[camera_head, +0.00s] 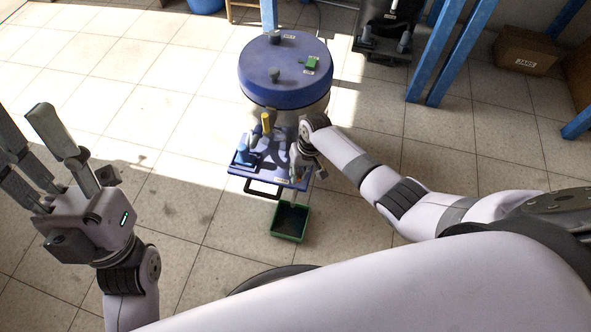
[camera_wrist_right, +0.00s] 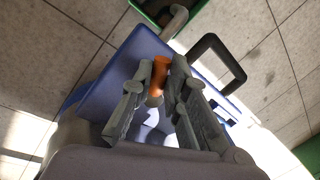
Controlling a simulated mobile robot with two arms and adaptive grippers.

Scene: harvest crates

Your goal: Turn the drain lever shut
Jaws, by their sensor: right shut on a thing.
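My right gripper (camera_head: 298,168) is at the front right of the blue platform below the round blue-lidded tank (camera_head: 285,68). In the right wrist view my right gripper (camera_wrist_right: 160,72) is shut on an orange handle (camera_wrist_right: 158,78), apparently the drain lever, with its fingertips on either side. The fingers hide part of the handle, and its pivot is not clear. A grey drain pipe (camera_wrist_right: 174,22) shows just beyond, near the green bin (camera_head: 290,221). My left gripper (camera_head: 24,130) is open and empty at the left, its fingers spread, away from the tank.
Blue posts (camera_head: 436,55), a cardboard box (camera_head: 525,51) and a dark cart (camera_head: 382,45) stand behind. The left floor is clear.

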